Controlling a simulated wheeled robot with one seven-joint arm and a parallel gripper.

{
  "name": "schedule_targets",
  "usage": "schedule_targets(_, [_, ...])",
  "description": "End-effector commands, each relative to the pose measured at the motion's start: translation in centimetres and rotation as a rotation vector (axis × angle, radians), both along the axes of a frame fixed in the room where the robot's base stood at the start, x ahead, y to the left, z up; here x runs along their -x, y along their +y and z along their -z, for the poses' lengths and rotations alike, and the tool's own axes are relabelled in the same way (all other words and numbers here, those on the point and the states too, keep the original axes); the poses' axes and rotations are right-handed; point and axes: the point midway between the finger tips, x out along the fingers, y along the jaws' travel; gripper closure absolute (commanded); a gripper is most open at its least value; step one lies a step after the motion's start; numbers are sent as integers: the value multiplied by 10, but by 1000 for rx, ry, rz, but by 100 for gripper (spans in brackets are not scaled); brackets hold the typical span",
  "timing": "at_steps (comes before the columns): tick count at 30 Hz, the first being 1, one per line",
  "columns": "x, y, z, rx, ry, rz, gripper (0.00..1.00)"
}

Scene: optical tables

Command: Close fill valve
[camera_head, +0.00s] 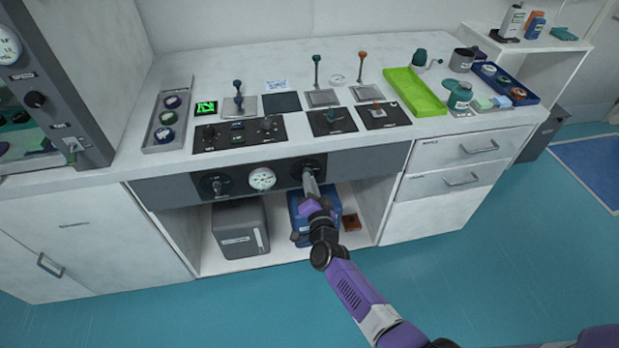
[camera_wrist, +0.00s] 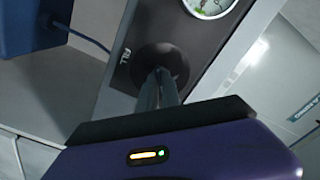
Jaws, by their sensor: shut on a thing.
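The fill valve (camera_wrist: 168,60) is a dark round knob on the dark front panel, next to the label "FILL" in the wrist view. In the head view the valve (camera_head: 308,167) is the right one of two knobs, with a round white gauge between them. My gripper (camera_wrist: 158,88) is shut on the valve, its fingers straight against the knob. In the head view my gripper (camera_head: 311,182) reaches up to the panel from below. The fingers hide part of the knob, and its turn position cannot be told.
The white gauge (camera_head: 262,179) and a second knob (camera_head: 215,184) are to the left on the panel. Below, a grey box (camera_head: 240,228) and a blue container (camera_head: 329,212) stand on the open shelf. Several levers and trays stand on the counter (camera_head: 215,65) above.

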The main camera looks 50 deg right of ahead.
Motion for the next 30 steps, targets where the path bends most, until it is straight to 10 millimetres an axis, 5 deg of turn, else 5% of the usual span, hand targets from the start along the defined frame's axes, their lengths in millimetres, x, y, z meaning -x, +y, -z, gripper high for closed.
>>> schedule_targets(30, [1,1,1,676,459,-3,100])
